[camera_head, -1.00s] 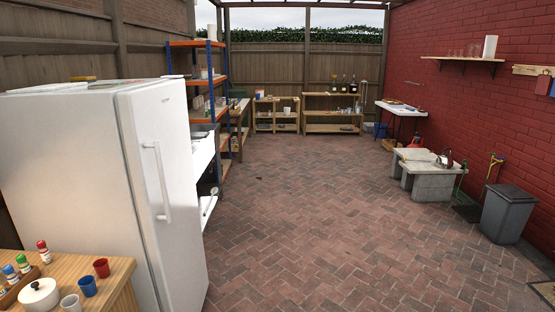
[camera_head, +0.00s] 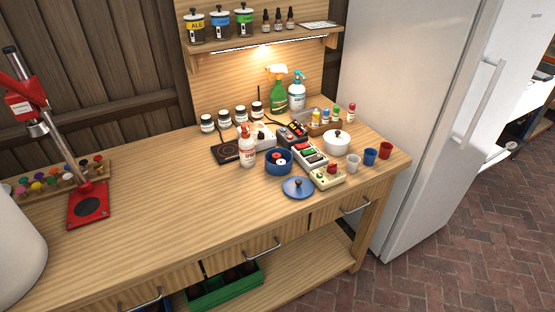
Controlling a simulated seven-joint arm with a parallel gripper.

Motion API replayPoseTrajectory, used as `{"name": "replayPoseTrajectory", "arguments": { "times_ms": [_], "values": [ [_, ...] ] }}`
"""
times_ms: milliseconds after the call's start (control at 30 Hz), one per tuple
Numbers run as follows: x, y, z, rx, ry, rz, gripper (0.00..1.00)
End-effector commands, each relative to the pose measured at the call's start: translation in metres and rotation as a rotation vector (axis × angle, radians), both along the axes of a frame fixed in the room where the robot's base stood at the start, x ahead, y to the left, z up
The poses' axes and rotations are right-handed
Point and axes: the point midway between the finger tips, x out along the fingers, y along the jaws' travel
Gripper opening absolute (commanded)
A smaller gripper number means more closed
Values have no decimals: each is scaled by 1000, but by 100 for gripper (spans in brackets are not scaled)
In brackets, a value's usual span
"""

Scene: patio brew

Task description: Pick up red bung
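I cannot single out the red bung with certainty. An open blue pot (camera_head: 279,168) on the wooden workbench (camera_head: 150,215) holds small red and white pieces, too small to identify. Its blue lid (camera_head: 298,188) lies in front of it to the right. A red cup-shaped piece (camera_head: 386,151) stands near the bench's right end, beside a blue one (camera_head: 370,157) and a whitish one (camera_head: 354,164). A rack with several coloured knobs or caps (camera_head: 60,180), some reddish, stands at the left. My gripper is not in view.
A red bench press-like tool (camera_head: 88,205) stands at the left. Spray bottles (camera_head: 279,95), jars, a white lidded pot (camera_head: 336,145) and control boxes (camera_head: 327,176) crowd the right half. A white fridge (camera_head: 400,120) stands right of the bench. The bench's middle-left top is clear.

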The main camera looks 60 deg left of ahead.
Motion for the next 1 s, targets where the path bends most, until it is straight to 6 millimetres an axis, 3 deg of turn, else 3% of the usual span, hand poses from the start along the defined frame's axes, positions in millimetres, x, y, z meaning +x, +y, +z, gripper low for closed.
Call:
{"name": "replayPoseTrajectory", "arguments": {
  "times_ms": [467, 867, 1000],
  "values": [
    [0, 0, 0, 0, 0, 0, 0],
    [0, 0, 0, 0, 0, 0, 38],
    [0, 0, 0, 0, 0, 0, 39]
  ]
}}
